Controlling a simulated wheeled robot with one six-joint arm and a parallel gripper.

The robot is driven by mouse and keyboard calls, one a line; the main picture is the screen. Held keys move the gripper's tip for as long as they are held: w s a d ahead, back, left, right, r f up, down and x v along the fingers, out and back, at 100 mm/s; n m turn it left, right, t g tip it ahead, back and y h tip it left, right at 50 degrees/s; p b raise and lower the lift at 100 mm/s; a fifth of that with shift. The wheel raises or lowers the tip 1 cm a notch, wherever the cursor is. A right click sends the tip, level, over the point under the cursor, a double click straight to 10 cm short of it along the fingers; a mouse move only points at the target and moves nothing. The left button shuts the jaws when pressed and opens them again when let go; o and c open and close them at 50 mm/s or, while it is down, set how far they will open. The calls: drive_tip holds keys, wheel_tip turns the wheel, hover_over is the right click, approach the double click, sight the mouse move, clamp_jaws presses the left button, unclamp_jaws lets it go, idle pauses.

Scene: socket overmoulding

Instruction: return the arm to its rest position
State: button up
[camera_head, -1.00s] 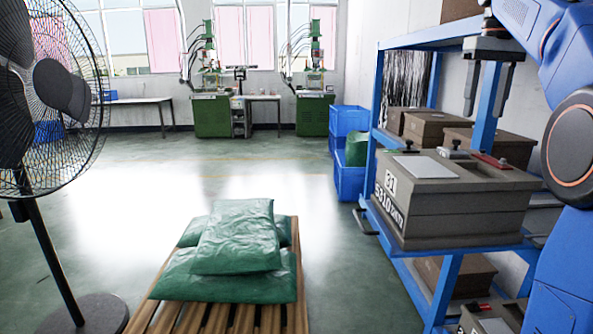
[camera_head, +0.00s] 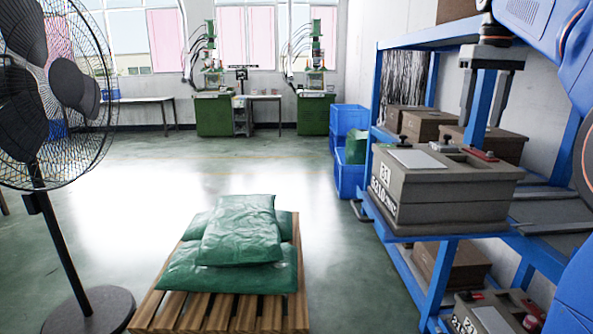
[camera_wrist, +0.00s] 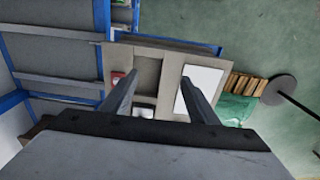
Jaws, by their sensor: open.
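My gripper (camera_head: 487,95) is open and empty in the head view. Its two grey fingers point down above the brown box marked 5310 (camera_head: 445,200). The box sits on the blue rack's shelf, with a pale plate, a dark knob and a red piece on its lid. In the wrist view my gripper (camera_wrist: 165,95) shows its two fingers spread apart over the box lid (camera_wrist: 148,75), with nothing between them held. My blue arm reaches in from the upper right of the head view.
The blue rack (camera_head: 447,290) holds more brown boxes (camera_head: 425,125) behind and below. Blue crates (camera_head: 348,175) stand beside it. A pallet (camera_head: 180,310) with green bags (camera_head: 240,235) and a black fan (camera_head: 65,100) stand at left. The floor beyond is open.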

drive_tip(key=s+a+f+t, duration=0.1)
drive_tip(key=s+a+f, duration=0.3)
drive_tip(key=s+f, duration=0.5)
drive_tip(key=s+a+f+t, duration=0.1)
drive_tip(key=s+a+f, duration=0.4)
drive_tip(key=s+f, duration=0.4)
drive_tip(key=s+a+f+t, duration=0.2)
drive_tip(key=s+a+f, duration=0.2)
drive_tip(key=s+f, duration=0.6)
wheel_tip(320, 180, down, 10)
drive_tip(key=shift+a+r, duration=0.15)
drive_tip(key=shift+r, duration=0.05)
